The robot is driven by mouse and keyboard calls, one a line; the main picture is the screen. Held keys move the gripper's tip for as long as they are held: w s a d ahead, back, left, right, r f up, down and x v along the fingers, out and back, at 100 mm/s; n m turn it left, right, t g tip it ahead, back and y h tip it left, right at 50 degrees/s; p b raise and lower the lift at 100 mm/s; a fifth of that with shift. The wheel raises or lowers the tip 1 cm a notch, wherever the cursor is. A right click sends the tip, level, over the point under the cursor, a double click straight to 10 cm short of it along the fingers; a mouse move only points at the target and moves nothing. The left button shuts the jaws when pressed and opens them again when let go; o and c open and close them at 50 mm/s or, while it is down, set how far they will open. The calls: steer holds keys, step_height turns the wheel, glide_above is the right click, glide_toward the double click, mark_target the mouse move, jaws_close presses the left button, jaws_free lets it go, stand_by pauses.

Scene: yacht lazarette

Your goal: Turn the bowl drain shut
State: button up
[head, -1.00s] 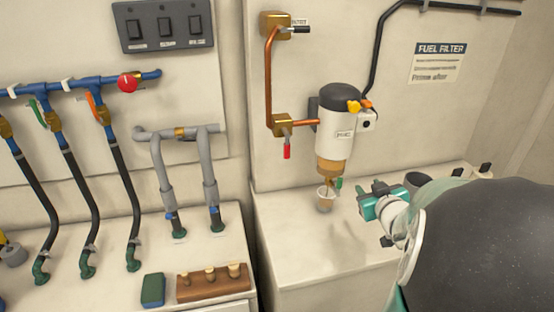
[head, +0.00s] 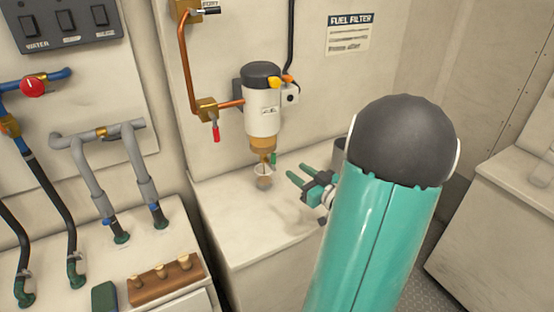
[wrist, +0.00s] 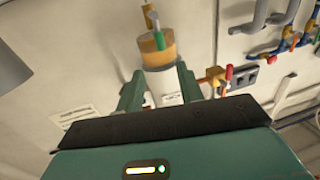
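The fuel filter (head: 262,110) hangs on the wall, with a black cap, a white body and an amber bowl (head: 263,143) at its bottom. The bowl drain has a small green handle (head: 273,158) below the bowl. In the wrist view the scene looks upside down; the amber bowl (wrist: 157,48) and green drain handle (wrist: 161,45) show beyond the fingers. My gripper (head: 294,176) is open and empty, to the right of the drain and apart from it. Its two fingers stand apart in the wrist view (wrist: 159,84).
A small cup (head: 263,180) stands on the pale ledge (head: 225,215) under the drain. A red-handled valve (head: 215,131) and copper pipe (head: 187,70) are left of the filter.

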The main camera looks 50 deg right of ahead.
mark_target(275, 156)
steer(key=w, duration=0.9)
steer(key=shift+w+d, duration=0.1)
steer(key=shift+d, duration=0.3)
jaws_close()
